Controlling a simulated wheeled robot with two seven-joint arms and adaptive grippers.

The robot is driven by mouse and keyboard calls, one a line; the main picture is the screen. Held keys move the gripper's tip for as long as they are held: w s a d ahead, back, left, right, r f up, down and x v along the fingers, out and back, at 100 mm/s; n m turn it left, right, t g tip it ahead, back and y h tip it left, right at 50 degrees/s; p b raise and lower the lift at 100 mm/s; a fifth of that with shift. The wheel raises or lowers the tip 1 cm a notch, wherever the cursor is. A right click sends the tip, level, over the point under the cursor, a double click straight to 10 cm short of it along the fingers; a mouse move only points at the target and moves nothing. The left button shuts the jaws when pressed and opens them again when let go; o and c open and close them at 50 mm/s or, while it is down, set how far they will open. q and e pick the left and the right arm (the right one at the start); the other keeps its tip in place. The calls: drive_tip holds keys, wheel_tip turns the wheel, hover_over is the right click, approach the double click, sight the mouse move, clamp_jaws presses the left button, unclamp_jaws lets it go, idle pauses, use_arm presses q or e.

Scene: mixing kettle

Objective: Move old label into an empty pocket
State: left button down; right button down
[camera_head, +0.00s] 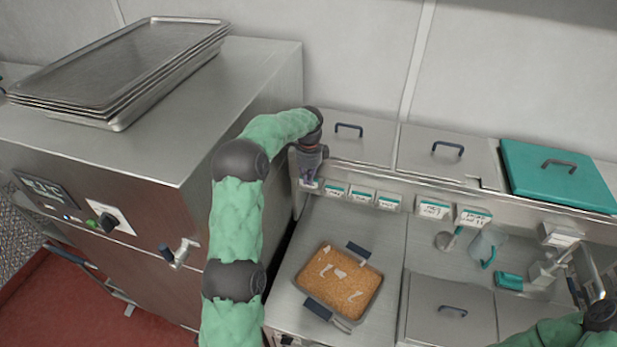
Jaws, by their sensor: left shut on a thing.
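My left gripper (309,178) points down at the left end of the label rail, in front of the steel counter's back ledge. It is shut on a small whitish piece, which looks like a label (308,184); the fingers partly hide it. To its right on the rail sit white-and-teal labels: three small ones close together (335,190) (362,195) (388,203), then two larger ones (433,208) (473,217). I cannot make out their text or which pockets are empty.
A pan of brown crumbly food (339,284) stands on the counter below the rail. Lidded bins (445,154) and a teal lid (558,176) lie behind. A clear jug (486,244) stands at right. Stacked trays (125,70) top the steel machine at left.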

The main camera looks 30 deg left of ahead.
use_arm(q)
drive_tip(key=shift+f+b, duration=0.3)
drive_tip(key=shift+f, duration=0.3)
drive_tip(key=shift+f, duration=0.15)
idle(0.3)
drive_tip(key=c, duration=1.3)
unclamp_jaws()
drive_tip(key=shift+c, duration=0.2)
drive_tip(key=shift+o, duration=0.2)
drive_tip(key=o, duration=0.4)
